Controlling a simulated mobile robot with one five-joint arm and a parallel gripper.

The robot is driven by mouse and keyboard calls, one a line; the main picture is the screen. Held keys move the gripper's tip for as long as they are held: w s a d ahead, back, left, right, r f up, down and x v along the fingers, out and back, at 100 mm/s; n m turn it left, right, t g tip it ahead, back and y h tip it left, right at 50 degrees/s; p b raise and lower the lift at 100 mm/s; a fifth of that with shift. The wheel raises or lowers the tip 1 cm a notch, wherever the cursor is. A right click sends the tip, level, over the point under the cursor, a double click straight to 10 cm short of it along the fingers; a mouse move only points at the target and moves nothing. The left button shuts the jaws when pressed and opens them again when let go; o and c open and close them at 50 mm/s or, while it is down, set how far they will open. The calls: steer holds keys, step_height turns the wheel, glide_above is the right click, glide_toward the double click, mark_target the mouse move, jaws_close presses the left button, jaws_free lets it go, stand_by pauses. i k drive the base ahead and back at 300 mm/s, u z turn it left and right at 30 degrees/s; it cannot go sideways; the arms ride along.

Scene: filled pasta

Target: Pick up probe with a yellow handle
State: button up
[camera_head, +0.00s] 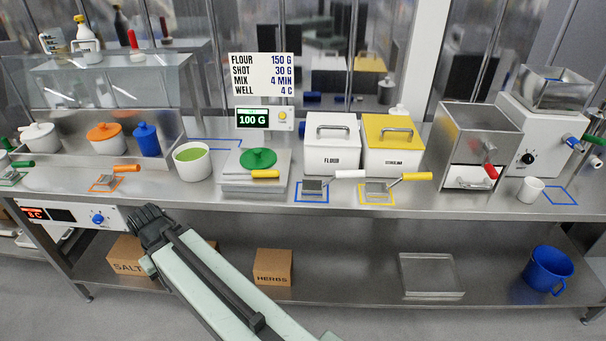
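Two yellow handles show on the steel counter. One short yellow handle (265,174) lies at the front of the scale, beside a green knobbed disc (258,158); what it is attached to is hidden or too small to tell. The other is on a scoop (380,187) with a flat metal head, lying on a yellow-outlined square; its yellow handle (416,177) points right. I cannot tell that either is a probe. My gripper (146,219) is dark and empty-looking, in front of the counter's front edge at left, well left of both handles. Its finger opening is not clear.
The scale (253,190) stands mid-counter. A green-filled cup (192,163) is left of it, and a flour bin (331,156) and yellow-lidded bin (393,158) are right of it. A white-handled scoop (313,186) lies near the front. A control panel (72,216) is left of my gripper.

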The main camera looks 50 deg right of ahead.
mark_target(256, 173)
steer(key=u, duration=0.2)
steer(key=i, duration=0.75)
steer(key=z, duration=0.2)
steer(key=k, duration=0.8)
steer(key=u, duration=0.15)
steer(key=i, duration=0.95)
steer(key=z, duration=0.05)
